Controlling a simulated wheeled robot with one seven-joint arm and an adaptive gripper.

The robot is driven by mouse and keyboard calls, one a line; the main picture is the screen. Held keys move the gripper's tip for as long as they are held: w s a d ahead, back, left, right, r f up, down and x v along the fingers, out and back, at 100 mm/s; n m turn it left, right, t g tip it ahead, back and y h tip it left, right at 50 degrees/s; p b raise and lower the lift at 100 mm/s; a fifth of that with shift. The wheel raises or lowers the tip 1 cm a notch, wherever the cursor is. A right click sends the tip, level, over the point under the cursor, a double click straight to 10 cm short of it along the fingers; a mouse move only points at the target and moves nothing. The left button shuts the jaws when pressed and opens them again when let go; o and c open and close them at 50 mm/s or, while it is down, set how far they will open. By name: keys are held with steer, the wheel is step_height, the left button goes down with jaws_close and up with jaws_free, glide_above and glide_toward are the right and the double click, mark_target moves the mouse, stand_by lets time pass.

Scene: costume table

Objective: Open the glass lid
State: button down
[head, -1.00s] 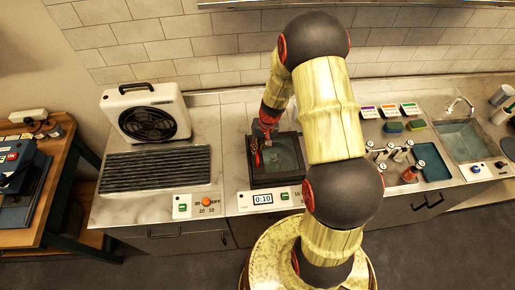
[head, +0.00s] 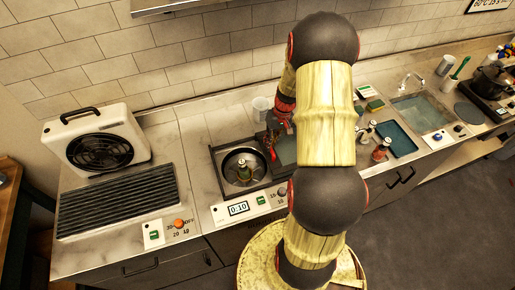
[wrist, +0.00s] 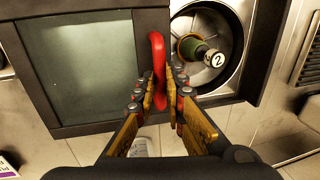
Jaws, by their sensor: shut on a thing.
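The glass lid (head: 287,149) is a dark-framed pane. It lies to the right of the round metal well (head: 233,157), which is uncovered. In the wrist view the lid (wrist: 82,62) is at the left and the well (wrist: 228,70) at the right. My gripper (wrist: 162,88) is shut on the lid's red handle (wrist: 157,52), at the lid edge beside the well. My arm hides part of the lid in the head view.
A white fan unit (head: 97,147) and a dark grille (head: 118,200) are at the left. A front panel with a 0:10 display (head: 238,208) is below the well. A white cup (head: 261,108) stands behind. Several bottles and a blue tray (head: 396,139) are at the right.

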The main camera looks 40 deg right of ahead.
steer(key=shift+s+d, duration=0.2)
steer(key=shift+d, duration=0.45)
steer(key=c, duration=1.8)
jaws_free()
steer(key=shift+c, duration=0.2)
step_height(320, 180, up, 12)
steer(key=d, duration=0.2)
steer(key=shift+s, duration=0.45)
steer(key=shift+f, duration=0.1)
